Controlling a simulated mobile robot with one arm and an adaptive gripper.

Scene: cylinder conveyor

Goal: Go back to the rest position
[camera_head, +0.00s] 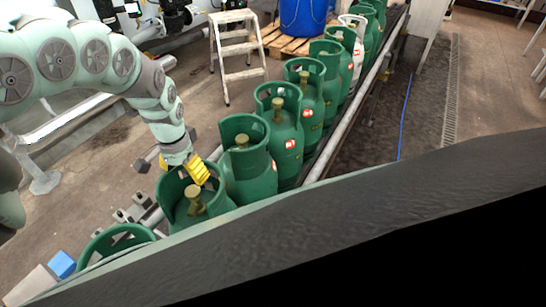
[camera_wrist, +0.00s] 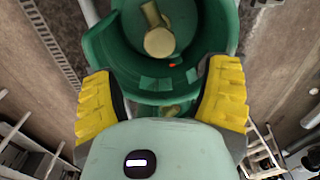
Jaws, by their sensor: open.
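My gripper (camera_head: 199,172) with its yellow finger pads is at the collar of a green gas cylinder (camera_head: 217,201) near the front of the row. In the wrist view, my gripper (camera_wrist: 162,105) is open, with one yellow finger on each side and nothing between the tips that I can see held. The green collar and brass valve (camera_wrist: 158,40) of a cylinder lie just beyond the fingers. Whether a finger touches the collar cannot be told.
Several green cylinders (camera_head: 286,135) and one white cylinder (camera_head: 355,45) stand in a row along the conveyor rail (camera_head: 345,128). A step stool (camera_head: 236,58), a pallet (camera_head: 288,44) and a blue drum (camera_head: 303,16) stand behind. Open floor (camera_head: 215,110) lies left of the row.

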